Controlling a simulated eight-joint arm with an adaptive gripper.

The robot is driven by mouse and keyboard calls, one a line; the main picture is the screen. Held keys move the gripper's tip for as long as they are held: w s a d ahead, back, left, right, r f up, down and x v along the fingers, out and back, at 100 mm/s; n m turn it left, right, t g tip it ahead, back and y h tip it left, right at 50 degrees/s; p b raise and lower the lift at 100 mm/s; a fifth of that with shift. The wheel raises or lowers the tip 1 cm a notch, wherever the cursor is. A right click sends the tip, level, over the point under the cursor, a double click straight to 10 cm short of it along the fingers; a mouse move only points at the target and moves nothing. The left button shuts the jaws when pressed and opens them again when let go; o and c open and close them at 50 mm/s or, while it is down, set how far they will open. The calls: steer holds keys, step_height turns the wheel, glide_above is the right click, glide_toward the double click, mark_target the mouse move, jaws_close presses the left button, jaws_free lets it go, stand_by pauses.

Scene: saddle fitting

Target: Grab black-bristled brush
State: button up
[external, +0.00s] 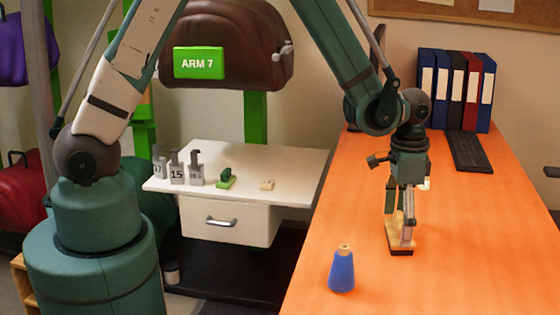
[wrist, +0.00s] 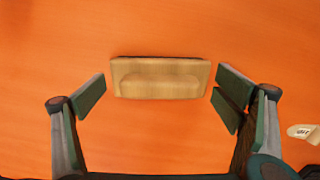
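The brush (external: 397,238) is a pale wooden block with a raised grip on the orange table, with a dark strip at its base. In the wrist view the brush (wrist: 160,86) lies crosswise near the upper middle, with only a thin dark edge along its far side; its bristles are mostly hidden beneath it. My gripper (external: 400,212) points down right at the brush. In the wrist view my gripper (wrist: 160,93) is open, one finger off each end of the brush, with visible gaps and nothing held.
A blue cone spool (external: 341,272) stands on the table nearer the camera. A pale labelled piece (wrist: 303,132) lies at the right in the wrist view. Binders (external: 455,90) and a black keyboard (external: 471,152) are at the back. A white side table (external: 270,160) holds small items.

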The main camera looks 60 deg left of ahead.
mark_target(401, 219)
steer(key=c, duration=0.7)
steer(key=shift+r, duration=0.1)
steer(key=shift+s+r, duration=0.1)
steer(key=shift+r, duration=0.4)
steer(key=c, duration=0.9)
step_height(401, 219, up, 9)
steer(key=shift+f+p, duration=0.1)
steer(key=shift+p, duration=0.8)
steer(key=shift+c, duration=0.4)
